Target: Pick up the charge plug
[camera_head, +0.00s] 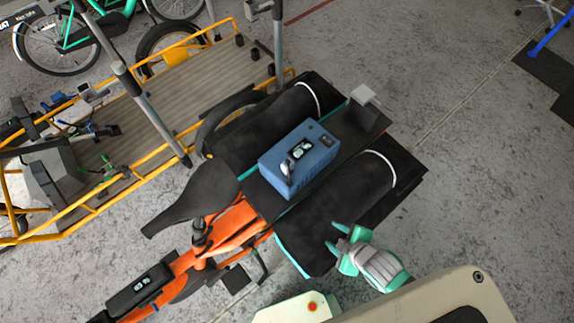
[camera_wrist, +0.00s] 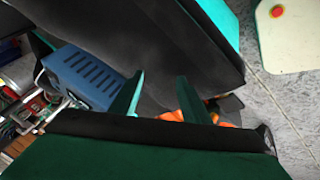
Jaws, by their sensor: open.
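No plug with a clear shape of its own stands out. A blue box (camera_head: 318,167) with vents sits on the rear rack of an orange cargo bike, between two black bags. A small black and white piece (camera_head: 298,150) lies on its top, and I cannot tell whether it is the charge plug. In the wrist view the blue box (camera_wrist: 93,80) is at the left, partly hidden behind a teal finger. My gripper (camera_head: 336,237) is open and empty, above or beside the near black bag, apart from the blue box. Its teal fingers also show in the wrist view (camera_wrist: 162,78).
The near black bag (camera_head: 335,212) lies between my gripper and the blue box. The bike's black saddle (camera_head: 195,195) is to the left. A yellow-railed cargo platform (camera_head: 150,95) stands behind.

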